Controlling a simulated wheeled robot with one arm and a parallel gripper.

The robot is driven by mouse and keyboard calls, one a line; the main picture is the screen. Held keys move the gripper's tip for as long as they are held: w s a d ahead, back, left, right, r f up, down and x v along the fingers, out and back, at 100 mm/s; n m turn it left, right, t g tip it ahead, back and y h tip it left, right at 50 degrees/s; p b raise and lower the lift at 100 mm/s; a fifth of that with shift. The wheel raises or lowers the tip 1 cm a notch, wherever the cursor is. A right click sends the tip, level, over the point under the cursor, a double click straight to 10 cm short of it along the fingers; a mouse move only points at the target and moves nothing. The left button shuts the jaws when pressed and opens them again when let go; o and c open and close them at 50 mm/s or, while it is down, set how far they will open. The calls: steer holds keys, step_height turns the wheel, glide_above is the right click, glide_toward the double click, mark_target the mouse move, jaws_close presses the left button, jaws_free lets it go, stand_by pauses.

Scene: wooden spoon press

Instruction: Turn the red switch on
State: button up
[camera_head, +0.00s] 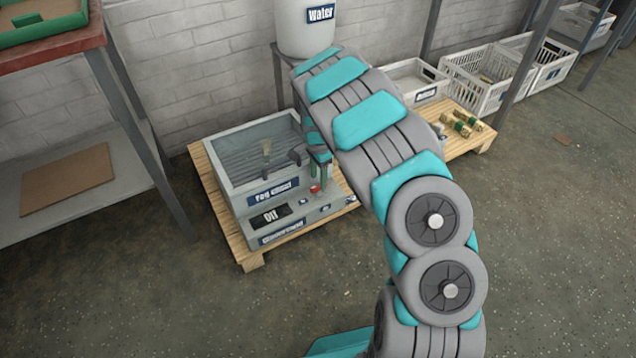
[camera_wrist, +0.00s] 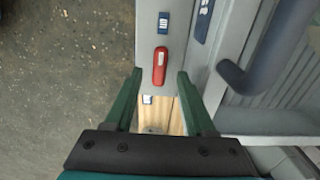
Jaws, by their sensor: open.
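The red switch (camera_head: 315,188) is a small red block on the front ledge of a grey machine (camera_head: 228,172) in the head view. In the wrist view the red switch (camera_wrist: 160,67) is an elongated red rocker on a light grey strip, below a small blue label (camera_wrist: 163,22). My gripper (camera_wrist: 160,72) is open, with its green fingers on either side of the lower end of the switch in that picture. I cannot tell whether they touch it. In the head view my gripper (camera_head: 320,163) hangs just above the switch. A dark panel on the machine (camera_head: 271,216) reads "Off".
The machine stands on a wooden pallet (camera_head: 253,259). A dark handle (camera_wrist: 258,70) lies right of the switch in the wrist view. A white water tank (camera_head: 305,30) stands behind; white crates (camera_head: 478,80) stand back right. The floor in front is clear.

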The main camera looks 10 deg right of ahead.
mark_target(318, 190)
steer(key=shift+f, duration=1.35)
steer(key=shift+c, duration=0.3)
jaws_close()
